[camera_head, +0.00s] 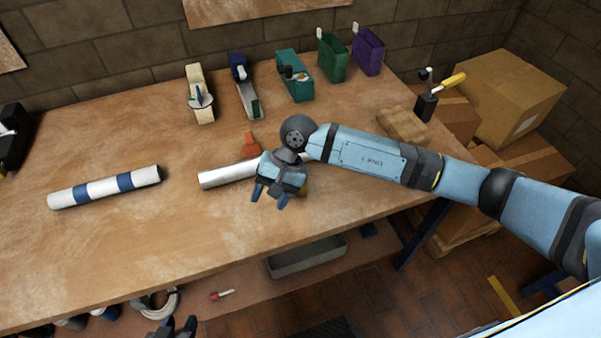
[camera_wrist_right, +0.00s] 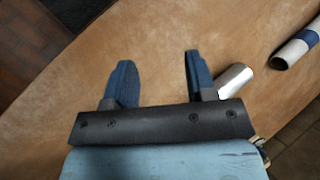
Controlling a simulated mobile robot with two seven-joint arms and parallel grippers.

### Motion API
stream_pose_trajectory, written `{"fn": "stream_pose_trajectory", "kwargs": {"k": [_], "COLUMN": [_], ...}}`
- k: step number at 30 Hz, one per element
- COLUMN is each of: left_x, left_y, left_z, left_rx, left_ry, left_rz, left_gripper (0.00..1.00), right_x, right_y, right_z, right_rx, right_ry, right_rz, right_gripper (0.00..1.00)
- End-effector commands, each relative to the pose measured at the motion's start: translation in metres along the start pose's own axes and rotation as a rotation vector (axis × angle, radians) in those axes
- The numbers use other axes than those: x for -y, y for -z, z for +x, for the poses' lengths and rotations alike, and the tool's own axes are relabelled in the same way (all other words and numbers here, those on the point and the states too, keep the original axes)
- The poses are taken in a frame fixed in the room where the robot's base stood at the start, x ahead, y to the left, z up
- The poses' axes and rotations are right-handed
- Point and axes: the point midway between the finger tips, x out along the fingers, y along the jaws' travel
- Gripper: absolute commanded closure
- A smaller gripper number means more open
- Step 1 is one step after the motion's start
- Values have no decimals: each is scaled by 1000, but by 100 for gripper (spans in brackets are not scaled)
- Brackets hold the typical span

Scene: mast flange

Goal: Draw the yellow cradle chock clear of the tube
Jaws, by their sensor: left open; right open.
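The bare silver-white tube (camera_head: 228,174) lies on the bench, its right part hidden behind my right arm. One end of the tube (camera_wrist_right: 235,80) shows beside a finger in the right wrist view. A small yellow patch, likely the yellow cradle chock (camera_head: 303,190), shows just right of my right gripper (camera_head: 270,199); most of it is hidden. An orange chock (camera_head: 251,146) stands at the tube's far side. My right gripper is open and empty above the bench, in front of the tube; its fingers (camera_wrist_right: 160,70) are spread. My left gripper (camera_head: 173,328) is open, low at the bottom edge.
A white tube with blue bands (camera_head: 104,187) lies to the left. Several tools and holders, including a green bin (camera_head: 332,60), line the back. A wooden block (camera_head: 403,125) and clamp-like tool (camera_head: 428,100) stand at the right. The front left bench is clear.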

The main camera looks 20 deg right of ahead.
Motion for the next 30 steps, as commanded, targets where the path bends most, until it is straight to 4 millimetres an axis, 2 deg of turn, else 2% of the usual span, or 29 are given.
{"fn": "stream_pose_trajectory", "kwargs": {"k": [1,3,7,10,14,30], "left_x": [-1,-1,-2,-1,1,5], "left_y": [-9,-10,-9,-8,-9,-25], "left_z": [6,8,9,10,11,21], "left_rx": [2,0,-7,-9,-9,12], "left_ry": [-2,-3,-3,-2,0,0], "left_rz": [-3,-7,-12,-13,-13,-18], "left_gripper": [57,57,57,57,57,57], "right_x": [-16,-32,-49,-54,-56,-74], "right_y": [28,52,77,85,87,101], "right_z": [-9,-26,-50,-58,-56,-15], "right_rx": [-93,-178,-259,-282,-284,-281], "right_ry": [-116,-255,-416,-465,-474,-469], "right_rz": [-94,-193,-288,-313,-318,-315], "right_gripper": [49,49,49,49,49,49]}}
